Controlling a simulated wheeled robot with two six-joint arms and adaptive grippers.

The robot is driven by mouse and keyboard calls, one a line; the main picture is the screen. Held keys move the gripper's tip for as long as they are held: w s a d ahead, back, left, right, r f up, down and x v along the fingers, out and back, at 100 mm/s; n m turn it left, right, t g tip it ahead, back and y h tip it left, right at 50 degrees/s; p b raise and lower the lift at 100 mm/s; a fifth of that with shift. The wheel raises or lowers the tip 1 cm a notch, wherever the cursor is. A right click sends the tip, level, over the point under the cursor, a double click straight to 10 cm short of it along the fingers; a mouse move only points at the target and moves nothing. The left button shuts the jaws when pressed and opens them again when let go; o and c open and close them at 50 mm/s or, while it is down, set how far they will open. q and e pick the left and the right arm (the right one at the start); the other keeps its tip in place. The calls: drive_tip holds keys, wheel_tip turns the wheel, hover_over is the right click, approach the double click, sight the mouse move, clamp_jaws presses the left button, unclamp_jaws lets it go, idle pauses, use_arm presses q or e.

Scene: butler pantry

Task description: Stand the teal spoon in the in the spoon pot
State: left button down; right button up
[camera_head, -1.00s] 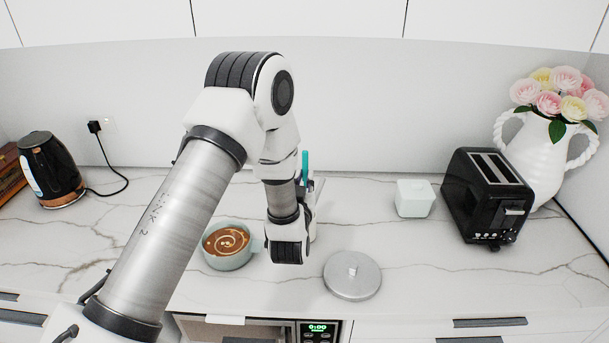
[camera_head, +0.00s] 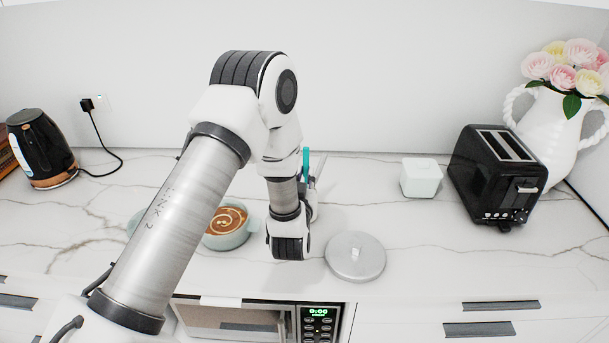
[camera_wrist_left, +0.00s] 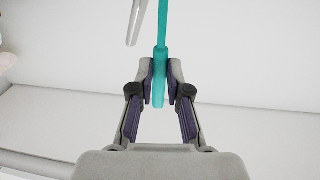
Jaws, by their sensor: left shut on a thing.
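The teal spoon (camera_head: 306,162) stands up behind my left wrist in the head view. In the left wrist view the spoon (camera_wrist_left: 162,25) runs between the two fingers of my left gripper (camera_wrist_left: 160,72), which is shut on it. In the head view the gripper is mostly hidden behind my own arm. A thin grey utensil (camera_wrist_left: 137,20) lies just left of the spoon in the wrist view. I cannot make out the spoon pot clearly; a pale shape (camera_head: 314,205) beside my wrist is too covered to identify. My right gripper is not in view.
A pale green pot of brown soup (camera_head: 230,226) stands left of my wrist, partly behind my arm. A round grey lid (camera_head: 355,258) lies to the right. A small white box (camera_head: 421,178), black toaster (camera_head: 497,175) and flower vase (camera_head: 560,115) stand farther right. A kettle (camera_head: 42,150) stands far left.

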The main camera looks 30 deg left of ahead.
use_arm(q)
drive_tip(key=c, duration=1.1)
unclamp_jaws()
drive_tip(key=shift+f, duration=0.4)
drive_tip(key=shift+o, duration=0.2)
drive_tip(key=shift+w+a, duration=0.15)
drive_tip(key=shift+w, duration=0.05)
drive_tip(key=shift+s+r, duration=0.1)
drive_tip(key=shift+s, duration=0.15)
drive_tip(key=v, duration=0.7)
drive_tip(key=shift+s+d, duration=0.2)
drive_tip(key=shift+s, duration=0.05)
